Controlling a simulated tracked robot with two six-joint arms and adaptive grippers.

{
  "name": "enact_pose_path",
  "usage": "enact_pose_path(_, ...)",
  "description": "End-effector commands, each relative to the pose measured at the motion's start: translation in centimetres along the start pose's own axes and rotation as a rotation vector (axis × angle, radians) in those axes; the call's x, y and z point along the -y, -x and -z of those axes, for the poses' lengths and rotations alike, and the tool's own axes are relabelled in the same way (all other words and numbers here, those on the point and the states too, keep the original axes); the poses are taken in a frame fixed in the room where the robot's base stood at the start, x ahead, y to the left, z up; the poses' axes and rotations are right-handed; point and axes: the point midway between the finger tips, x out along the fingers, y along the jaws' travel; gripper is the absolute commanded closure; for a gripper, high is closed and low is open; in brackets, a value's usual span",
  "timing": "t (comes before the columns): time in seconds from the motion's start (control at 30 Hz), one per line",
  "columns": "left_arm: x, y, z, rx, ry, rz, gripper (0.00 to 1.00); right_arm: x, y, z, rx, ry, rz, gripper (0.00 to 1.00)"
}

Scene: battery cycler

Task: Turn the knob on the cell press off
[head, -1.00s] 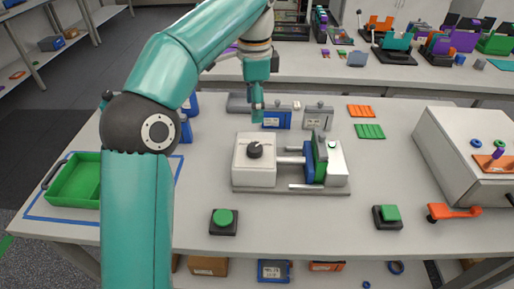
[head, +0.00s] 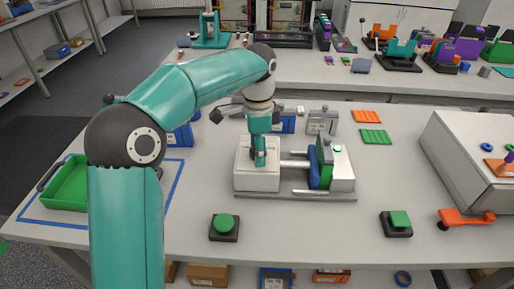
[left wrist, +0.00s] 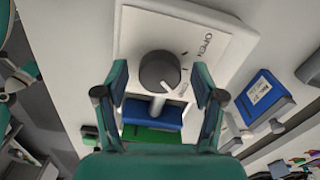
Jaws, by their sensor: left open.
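The cell press (head: 335,178) stands on the table, with a white box (head: 257,181) at its left end and blue and green plates at its right. The knob (left wrist: 159,70) is dark and round, on the white face of that box in the left wrist view. Its white mark points to the lower right, near a small label; another label reading OPEN is farther up. My left gripper (head: 260,158) is over the box, pointing down, and mostly hides the knob in the head view. In the left wrist view its open fingers (left wrist: 161,80) are on either side of the knob, apart from it. My right gripper is not in view.
A green button (head: 224,222) is in front of the press, and another (head: 399,219) is to the right. Blue (head: 286,123) and grey (head: 322,121) blocks stand behind it. A green tray (head: 66,187) is at left, a large grey case (head: 475,150) at right.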

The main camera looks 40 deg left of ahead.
Motion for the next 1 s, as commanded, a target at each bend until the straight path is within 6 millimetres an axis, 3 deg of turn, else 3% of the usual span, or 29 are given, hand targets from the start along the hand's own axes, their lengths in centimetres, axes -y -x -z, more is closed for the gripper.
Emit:
enact_pose_path(0.07,0.0,0.0,0.0,0.000,0.000,0.000,0.33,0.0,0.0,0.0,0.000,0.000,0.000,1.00)
enact_pose_path(0.4,0.0,0.0,0.1,0.000,-0.001,-0.001,0.90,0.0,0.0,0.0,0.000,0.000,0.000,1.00)
enact_pose_path(0.77,0.0,0.1,0.0,0.003,0.046,-0.001,0.91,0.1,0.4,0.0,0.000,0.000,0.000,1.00)
enact_pose_path(1.0,0.0,0.2,0.0,0.003,0.181,-0.001,0.91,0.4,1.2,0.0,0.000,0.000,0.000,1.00)
